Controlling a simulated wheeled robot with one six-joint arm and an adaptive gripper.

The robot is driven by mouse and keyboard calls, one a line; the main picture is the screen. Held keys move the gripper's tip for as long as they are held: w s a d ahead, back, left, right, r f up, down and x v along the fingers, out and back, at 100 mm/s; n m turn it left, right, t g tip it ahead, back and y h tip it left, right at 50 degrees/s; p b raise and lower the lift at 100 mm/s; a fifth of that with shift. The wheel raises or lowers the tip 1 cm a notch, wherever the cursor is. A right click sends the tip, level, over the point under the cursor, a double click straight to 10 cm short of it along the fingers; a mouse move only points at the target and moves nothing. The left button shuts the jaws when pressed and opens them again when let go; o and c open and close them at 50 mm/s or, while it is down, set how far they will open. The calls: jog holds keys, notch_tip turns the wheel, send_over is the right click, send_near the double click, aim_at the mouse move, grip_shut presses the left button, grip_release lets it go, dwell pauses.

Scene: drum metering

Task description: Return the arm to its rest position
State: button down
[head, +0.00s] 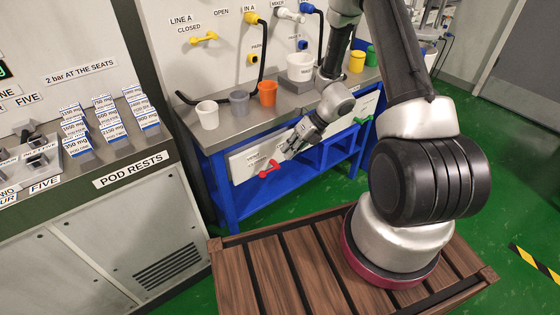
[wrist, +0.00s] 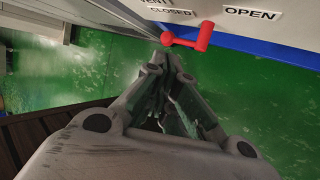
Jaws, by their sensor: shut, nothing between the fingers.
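My gripper (head: 290,153) is at the end of my arm, in front of the blue bench, pointing down and to the left in the head view. In the wrist view my gripper (wrist: 170,60) has its fingertips together with nothing between them. A red valve handle (head: 270,168) is on the pale panel of the bench, just left of and below the fingertips. It also shows in the wrist view (wrist: 190,38), just beyond the fingertips, beside CLOSED and OPEN labels. I cannot tell whether the fingertips touch it.
The blue bench (head: 222,185) carries white, grey and orange cups (head: 267,94) and a white bucket (head: 300,67). A green handle (head: 362,120) is farther right on its front. Green floor is open at right.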

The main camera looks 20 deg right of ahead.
jog(key=s+d+r+n+g, duration=0.1)
jog(key=s+r+n+g, duration=0.1)
jog(key=s+n, duration=0.55)
jog(key=s+d+r+n+t+h, duration=0.1)
jog(key=s+r+n, duration=0.5)
jog(key=r, duration=0.6)
jog(key=s+d+r+n+t+h, duration=0.2)
jog(key=s+d+r+n+h, duration=0.2)
jog(key=r+n, duration=0.7)
jog(key=s+d+r+n+t+h, duration=0.1)
jog(key=s+d+r+n, duration=0.3)
jog(key=r, duration=1)
jog(key=s+n+h, duration=0.1)
jog(key=s+n, duration=0.2)
jog(key=n, duration=0.2)
jog(key=shift+s+d+t, duration=0.15)
jog(key=shift+s+t, duration=0.15)
jog(key=shift+s, duration=0.05)
